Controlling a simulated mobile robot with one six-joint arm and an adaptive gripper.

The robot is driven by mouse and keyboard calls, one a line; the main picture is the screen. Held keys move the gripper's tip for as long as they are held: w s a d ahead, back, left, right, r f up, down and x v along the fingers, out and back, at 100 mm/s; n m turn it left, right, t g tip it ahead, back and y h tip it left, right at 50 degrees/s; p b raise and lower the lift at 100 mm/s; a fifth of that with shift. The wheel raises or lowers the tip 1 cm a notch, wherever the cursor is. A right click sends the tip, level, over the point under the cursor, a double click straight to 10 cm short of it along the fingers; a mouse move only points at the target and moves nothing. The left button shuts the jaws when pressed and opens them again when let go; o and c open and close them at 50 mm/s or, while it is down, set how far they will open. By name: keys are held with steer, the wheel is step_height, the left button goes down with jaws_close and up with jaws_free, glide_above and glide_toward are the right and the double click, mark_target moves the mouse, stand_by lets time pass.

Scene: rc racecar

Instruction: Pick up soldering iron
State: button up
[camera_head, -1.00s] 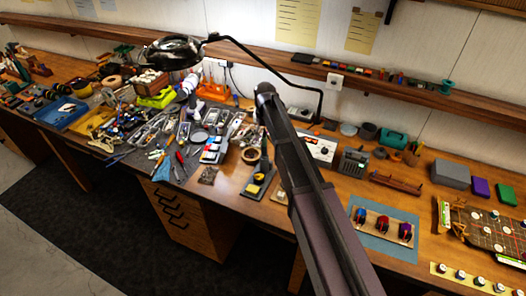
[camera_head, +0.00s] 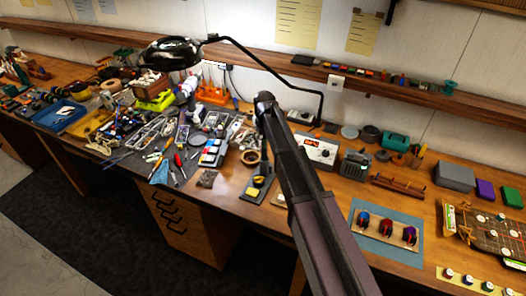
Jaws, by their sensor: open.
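I cannot make out a soldering iron for certain. A small dark stand with a yellow pad (camera_head: 258,184) sits near the bench's front edge, just left of my arm. It looks like a soldering stand, but no iron is clear in it. A white box with a red display and a knob (camera_head: 319,151), like a soldering station, stands right of my arm, toward the back. My dark arm link (camera_head: 305,190) crosses the middle of the view and hides part of the bench. My gripper does not show.
A magnifier lamp (camera_head: 172,53) on a bent arm reaches over the crowded left of the wooden bench. Hand tools and a roll of tape (camera_head: 250,157) lie left of my arm. A blue mat (camera_head: 365,244) lies on the right. A shelf (camera_head: 400,94) runs along the wall.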

jaws_close()
steer(key=shift+r, duration=0.15)
stand_by(0.4)
step_height(320, 180, up, 18)
steer(key=p, duration=1.8)
steer(key=s+a+f+b, duration=0.2)
steer(key=s+f+b, duration=0.3)
steer(key=f+b, duration=0.3)
steer(key=shift+s, duration=0.25)
stand_by(0.4)
